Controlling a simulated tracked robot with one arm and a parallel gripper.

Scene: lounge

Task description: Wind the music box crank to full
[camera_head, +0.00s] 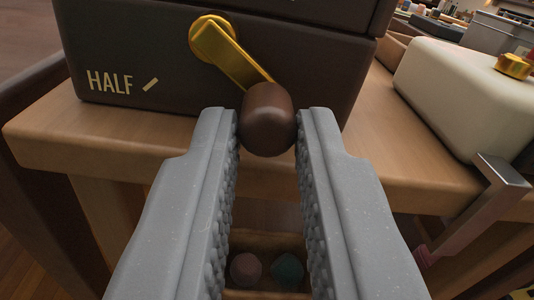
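The dark brown music box (130,50) stands on a wooden table (60,140), its front face toward me. A brass crank (230,55) sticks out of that face and slants down to the right from its hub. It ends in a rounded brown knob (267,110). Gold letters reading HALF with a short mark beside them (122,82) are on the face left of the crank. My gripper (271,128) is open, with one finger on each side of the knob. Whether either finger touches the knob I cannot tell.
A cream box with a brass knob (465,90) stands on the table to the right. A metal bracket (485,190) hangs at the table's front edge there. Below, between my fingers, a compartment holds a brownish piece (246,269) and a teal piece (287,268).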

